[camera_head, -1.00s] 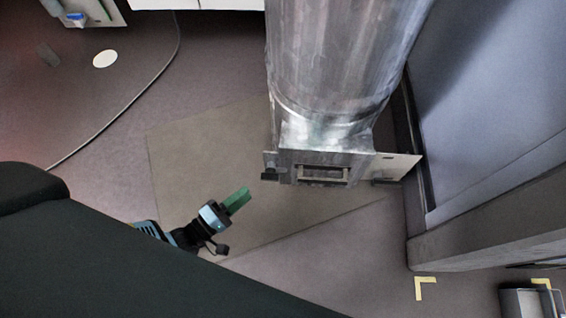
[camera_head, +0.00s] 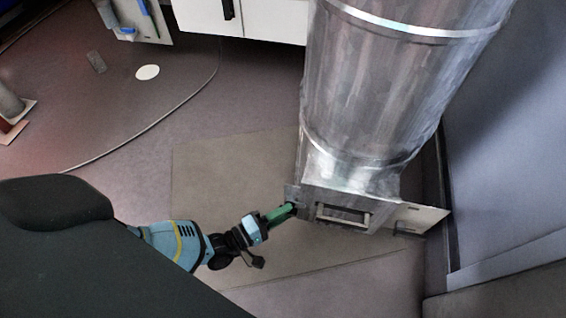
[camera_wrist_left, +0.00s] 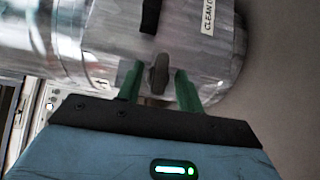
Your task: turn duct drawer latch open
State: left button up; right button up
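A metal duct (camera_head: 390,95) stands upright, with a boxy drawer front and its handle (camera_head: 343,215) at the lower end. The small dark latch (camera_wrist_left: 159,73) is a knob on the grey metal face in the left wrist view. In the head view it sits at the drawer's left side, mostly hidden by my fingertips. My left gripper (camera_head: 289,210) has green fingers that reach the latch. In the left wrist view my left gripper (camera_wrist_left: 160,88) is open, with one finger on each side of the latch and gaps still showing. My right gripper is not in view.
A pale plate (camera_head: 424,216) sticks out at the drawer's right. A grey wall panel (camera_head: 510,150) stands right of the duct. White cabinets (camera_head: 275,18) are at the back.

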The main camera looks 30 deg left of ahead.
pick_arm(q)
jog(key=shift+w+d, duration=0.1)
jog(key=shift+w, duration=0.1)
jog(key=shift+c, duration=0.3)
grip_shut()
